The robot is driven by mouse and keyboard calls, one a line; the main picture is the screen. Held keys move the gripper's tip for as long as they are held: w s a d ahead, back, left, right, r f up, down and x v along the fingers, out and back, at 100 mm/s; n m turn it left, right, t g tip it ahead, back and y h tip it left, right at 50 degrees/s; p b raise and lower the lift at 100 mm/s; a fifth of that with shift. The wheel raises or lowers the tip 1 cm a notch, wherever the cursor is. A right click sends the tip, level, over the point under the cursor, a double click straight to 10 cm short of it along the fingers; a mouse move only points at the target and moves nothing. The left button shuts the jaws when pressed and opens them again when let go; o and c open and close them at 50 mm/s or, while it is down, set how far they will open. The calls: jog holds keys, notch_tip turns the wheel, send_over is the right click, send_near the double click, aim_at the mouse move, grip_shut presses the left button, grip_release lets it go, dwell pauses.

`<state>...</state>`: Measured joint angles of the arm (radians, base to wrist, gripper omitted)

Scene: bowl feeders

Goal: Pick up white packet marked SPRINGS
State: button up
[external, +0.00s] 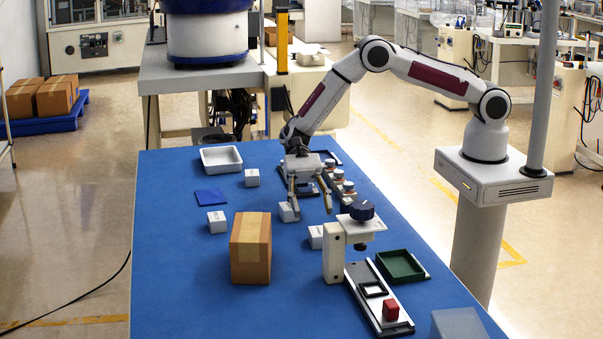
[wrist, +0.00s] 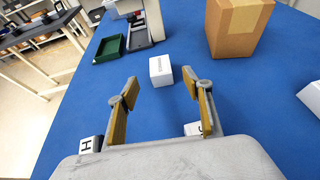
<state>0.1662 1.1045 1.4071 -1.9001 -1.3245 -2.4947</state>
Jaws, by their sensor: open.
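Several small white packets lie on the blue table. One packet (external: 317,237) is beside the white fixture; in the wrist view it (wrist: 161,71) lies ahead of the fingertips, with dark lettering too small to read. A second packet (external: 288,212) is by the left finger in the external view; in the wrist view it (wrist: 191,129) is partly hidden by the right finger. Others are left of the carton (external: 217,222) and near the white tray (external: 252,178). I cannot tell which is marked SPRINGS. My gripper (external: 310,212) is open and empty, pointing down; its fingers also show in the wrist view (wrist: 160,85).
A brown carton (external: 250,248) and the white fixture (external: 333,254) with a blue knob stand in front. A green tray (external: 401,266) is at right, a white tray (external: 221,158) at the back. Several round-topped items line my gripper's right. The table's left front is clear.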

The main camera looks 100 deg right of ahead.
aim_at(318, 230)
jog(key=shift+x, duration=0.85)
jog(key=shift+x, duration=2.65)
jog(key=shift+c, duration=0.4)
jog(key=c, duration=1.2)
